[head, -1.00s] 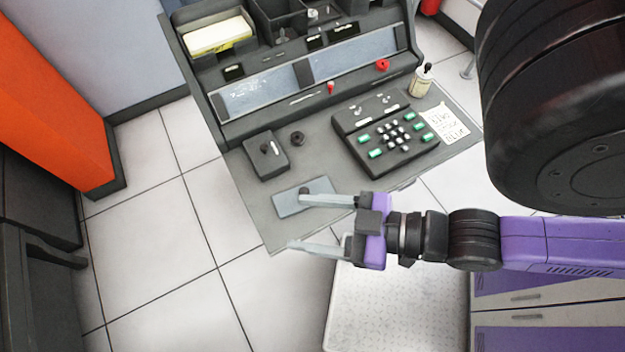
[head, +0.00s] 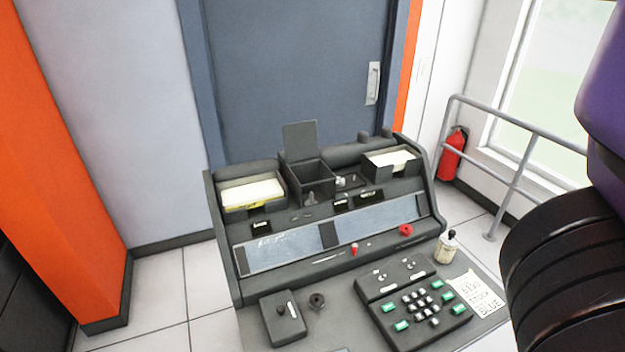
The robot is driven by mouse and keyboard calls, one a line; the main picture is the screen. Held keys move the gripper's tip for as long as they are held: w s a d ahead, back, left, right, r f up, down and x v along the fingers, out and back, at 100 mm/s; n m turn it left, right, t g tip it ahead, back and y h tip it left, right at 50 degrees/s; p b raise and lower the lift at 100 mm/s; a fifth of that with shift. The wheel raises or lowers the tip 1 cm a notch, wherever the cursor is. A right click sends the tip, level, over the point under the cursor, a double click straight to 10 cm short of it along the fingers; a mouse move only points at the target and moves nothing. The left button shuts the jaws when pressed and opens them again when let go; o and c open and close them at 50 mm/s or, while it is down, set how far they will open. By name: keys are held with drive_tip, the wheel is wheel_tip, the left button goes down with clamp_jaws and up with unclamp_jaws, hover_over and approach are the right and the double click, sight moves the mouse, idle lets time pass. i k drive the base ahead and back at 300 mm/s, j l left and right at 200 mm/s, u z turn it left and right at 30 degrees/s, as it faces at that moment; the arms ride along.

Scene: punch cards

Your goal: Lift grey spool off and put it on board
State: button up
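A small dark grey round piece (head: 317,301), spool-like with a hole in its top, stands on the console desk right of a dark box with a small lever. I cannot tell for sure that it is the grey spool. No board shows clearly; a sliver of a pale plate (head: 340,349) may show at the bottom edge. My gripper is out of view; only part of my arm shows at the right edge.
The dark console has a lever box (head: 283,317), a keypad (head: 413,306) with green keys, a handwritten note (head: 478,296) and a small bottle (head: 447,246). Card trays (head: 252,193) stand at the back. A rail (head: 515,160) and a fire extinguisher (head: 454,153) are at the right.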

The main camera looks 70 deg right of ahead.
sight(340, 184)
drive_tip(key=z, duration=1.65)
drive_tip(key=k, duration=0.35)
